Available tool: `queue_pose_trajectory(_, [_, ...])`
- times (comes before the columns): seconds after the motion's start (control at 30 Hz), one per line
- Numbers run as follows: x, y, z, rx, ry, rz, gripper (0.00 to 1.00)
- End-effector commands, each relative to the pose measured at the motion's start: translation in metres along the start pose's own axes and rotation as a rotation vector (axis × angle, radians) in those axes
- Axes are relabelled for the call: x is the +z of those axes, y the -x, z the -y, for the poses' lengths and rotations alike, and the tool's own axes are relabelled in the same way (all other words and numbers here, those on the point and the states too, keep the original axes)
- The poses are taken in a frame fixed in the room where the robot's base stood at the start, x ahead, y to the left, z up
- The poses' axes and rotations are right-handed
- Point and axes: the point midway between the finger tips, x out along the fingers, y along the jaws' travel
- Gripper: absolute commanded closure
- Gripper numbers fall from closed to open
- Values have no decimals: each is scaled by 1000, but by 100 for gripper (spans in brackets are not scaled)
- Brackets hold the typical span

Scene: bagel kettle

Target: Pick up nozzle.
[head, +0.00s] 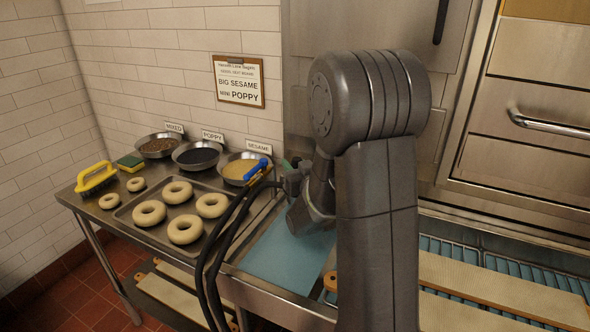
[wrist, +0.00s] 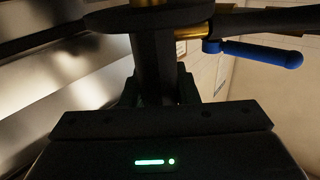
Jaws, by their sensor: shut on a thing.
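My gripper (wrist: 165,92) is shut on the nozzle (wrist: 154,58), a black upright body with a wide dark disc at its top in the wrist view. Brass fittings show on it, and a blue lever (wrist: 255,53) sticks out to the right. In the head view my gripper (head: 293,183) is at the right end of the seed bowls, partly hidden by my own arm. The blue lever (head: 257,168) shows just left of it, in front of the sesame bowl. The rest of the nozzle is hard to make out there.
Dark hoses (head: 222,235) hang down in front of the counter. A tray (head: 133,228) of several bagels lies left, with mixed (head: 158,145), poppy (head: 197,156) and sesame (head: 237,168) bowls behind. A yellow brush (head: 97,180) is at far left. A blue surface (head: 285,262) lies below my gripper.

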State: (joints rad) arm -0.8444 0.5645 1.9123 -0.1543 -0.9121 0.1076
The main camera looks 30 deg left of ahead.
Motion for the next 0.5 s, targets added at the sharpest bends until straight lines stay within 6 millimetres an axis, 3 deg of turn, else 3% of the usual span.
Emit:
queue_pose_trajectory(0.43, [-67,1,2,0,2,-8,100])
queue_pose_trajectory(0.5, [-65,9,13,-5,-1,-4,100])
